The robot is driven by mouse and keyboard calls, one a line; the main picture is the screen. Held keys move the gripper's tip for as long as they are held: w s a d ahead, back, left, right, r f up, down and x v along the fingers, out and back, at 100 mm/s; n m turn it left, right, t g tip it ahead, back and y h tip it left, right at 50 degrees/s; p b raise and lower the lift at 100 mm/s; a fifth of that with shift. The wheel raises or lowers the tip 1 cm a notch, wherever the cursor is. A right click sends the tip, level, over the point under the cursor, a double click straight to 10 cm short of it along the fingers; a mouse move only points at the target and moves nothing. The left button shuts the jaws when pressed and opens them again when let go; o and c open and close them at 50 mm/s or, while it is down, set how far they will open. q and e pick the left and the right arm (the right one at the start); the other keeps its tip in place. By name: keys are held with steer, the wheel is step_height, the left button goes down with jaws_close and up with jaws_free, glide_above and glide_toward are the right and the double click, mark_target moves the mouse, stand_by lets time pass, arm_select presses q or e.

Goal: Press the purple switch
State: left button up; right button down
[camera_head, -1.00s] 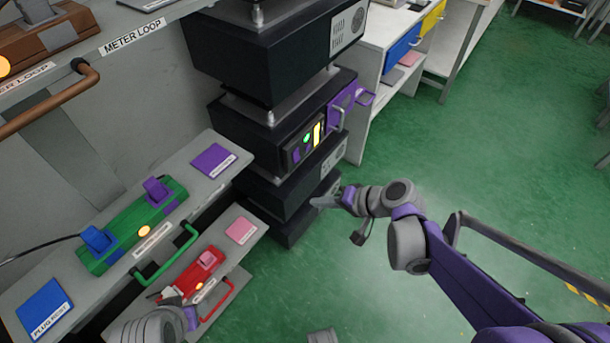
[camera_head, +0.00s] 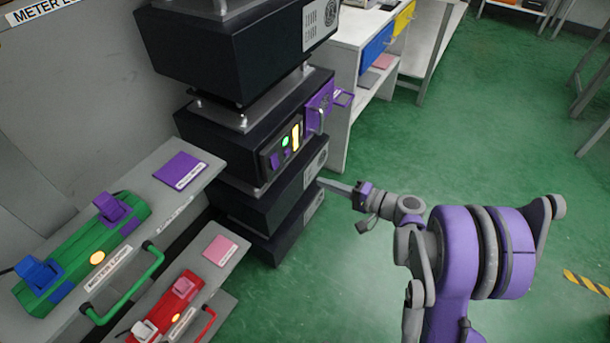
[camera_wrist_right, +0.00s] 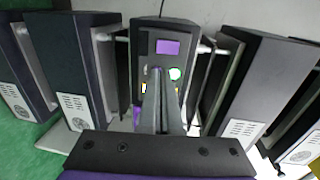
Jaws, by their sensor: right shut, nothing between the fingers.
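A small purple switch (camera_head: 275,160) sits on the dark control panel of a black stacked unit, beside a lit green lamp and a yellow bar. In the right wrist view a purple square (camera_wrist_right: 167,47) shows on the panel above the green lamp. Another purple lever (camera_head: 115,207) stands on a green box on the left shelf. My right gripper (camera_head: 321,183) is shut and empty, apart from the panel, to its right and lower in the head view. In the wrist view its fingers (camera_wrist_right: 160,75) point at the panel and cover part of it. My left gripper is out of view.
A purple door or bracket with a handle (camera_head: 319,110) sticks out right of the panel. Black units (camera_head: 265,205) stand above and below it. Shelves on the left hold a green box (camera_head: 75,255) and a red box (camera_head: 165,312). Green floor is open on the right.

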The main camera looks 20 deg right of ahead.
mark_target(277, 167)
steer(key=b+x, duration=0.2)
steer(key=x, duration=1.1)
steer(key=shift+w, duration=0.1)
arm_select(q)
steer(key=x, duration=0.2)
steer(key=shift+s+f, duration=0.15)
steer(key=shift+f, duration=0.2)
arm_select(e)
steer(key=shift+w+a+f, duration=0.1)
steer(key=shift+w+a, duration=0.1)
steer(key=shift+w, duration=0.05)
steer(key=shift+s+d, duration=0.1)
